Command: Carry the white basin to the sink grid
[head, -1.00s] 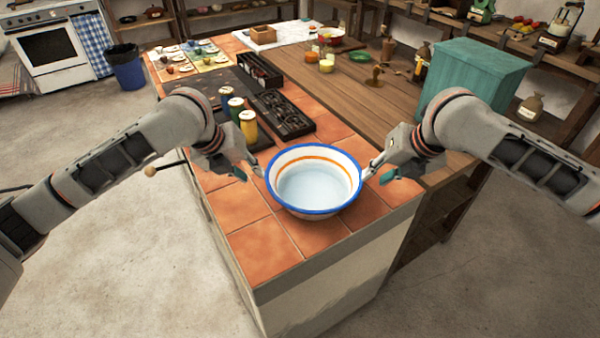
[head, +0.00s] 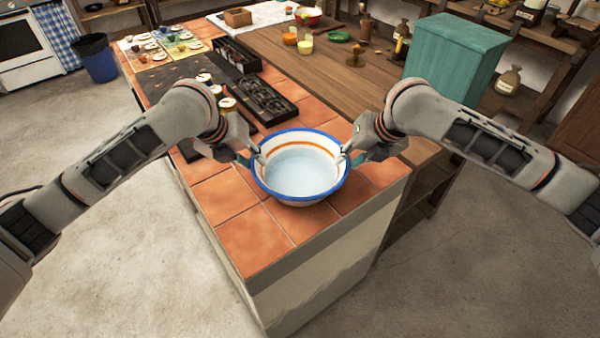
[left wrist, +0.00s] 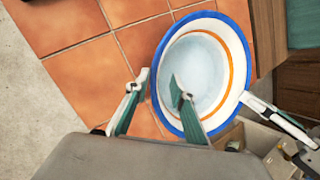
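The white basin (head: 300,180), with a blue rim and an orange band inside, stands upright on the counter's tiled corner. My left gripper (head: 250,156) is at its left rim. In the left wrist view its fingers (left wrist: 159,78) are spread, one over the inside of the basin (left wrist: 228,45) and one outside, with the rim between them and gaps visible. My right gripper (head: 351,156) is at the right rim, its fingers apart, one inside and one outside. Contact there is unclear. I cannot make out a sink grid.
Jars (head: 226,104) and a dark tray with compartments (head: 265,100) stand behind the basin on the left. A wooden worktop (head: 320,70) adjoins the tiles, with a teal box (head: 455,55) on its right. Bare tiles (head: 250,238) lie in front, up to the counter edge.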

